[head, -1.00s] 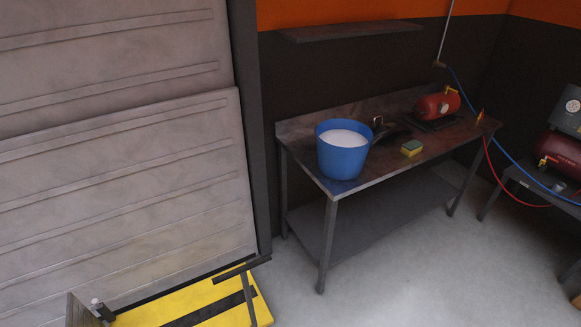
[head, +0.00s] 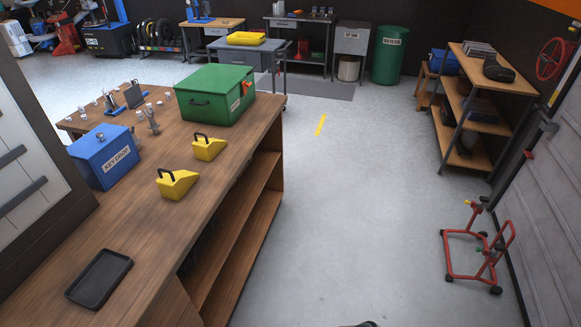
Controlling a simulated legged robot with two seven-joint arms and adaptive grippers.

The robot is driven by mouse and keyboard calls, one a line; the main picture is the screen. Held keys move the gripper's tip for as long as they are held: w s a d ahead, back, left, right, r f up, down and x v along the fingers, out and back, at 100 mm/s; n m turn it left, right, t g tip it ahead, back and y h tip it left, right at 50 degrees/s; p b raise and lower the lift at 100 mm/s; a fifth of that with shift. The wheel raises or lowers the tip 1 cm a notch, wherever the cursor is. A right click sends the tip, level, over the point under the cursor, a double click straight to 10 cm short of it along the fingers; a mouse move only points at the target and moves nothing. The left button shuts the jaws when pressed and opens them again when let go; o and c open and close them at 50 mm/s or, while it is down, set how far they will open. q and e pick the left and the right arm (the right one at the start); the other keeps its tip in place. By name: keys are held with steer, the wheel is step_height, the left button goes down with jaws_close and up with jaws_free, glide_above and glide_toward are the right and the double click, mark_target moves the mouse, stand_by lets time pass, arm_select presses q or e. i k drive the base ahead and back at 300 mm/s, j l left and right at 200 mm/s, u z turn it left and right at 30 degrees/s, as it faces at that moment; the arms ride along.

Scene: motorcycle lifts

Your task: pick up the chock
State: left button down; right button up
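Two yellow wedge-shaped chocks with black handles stand on the wooden workbench (head: 75,245) at the left of the head view. The nearer chock (head: 178,186) is close to the bench's right edge. The farther chock (head: 208,150) is behind it and a little to the right, in front of a green box. The two chocks stand apart from each other. Neither of my grippers shows in the view. A small dark shape at the bottom edge is too cut off to identify.
A blue key drop box (head: 105,158), a green box (head: 213,95) and a black tray (head: 98,278) share the bench. A red wheeled stand (head: 470,253) and a wooden shelf unit (head: 485,100) are at the right. The grey floor (head: 345,215) between is clear.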

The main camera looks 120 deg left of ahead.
mark_target(173, 185)
steer(key=u, duration=4.85)
steer(key=i+l+u, duration=0.1)
steer(key=i+l, duration=0.15)
steer(key=i+l+u, duration=0.1)
steer(key=l, duration=0.35)
steer(key=i+l+u, duration=0.15)
steer(key=i+l, duration=0.15)
steer(key=i+l+u, duration=0.1)
steer(key=l, duration=0.35)
steer(key=i+l+u, duration=0.1)
steer(key=i+l, duration=0.15)
steer(key=l, duration=0.15)
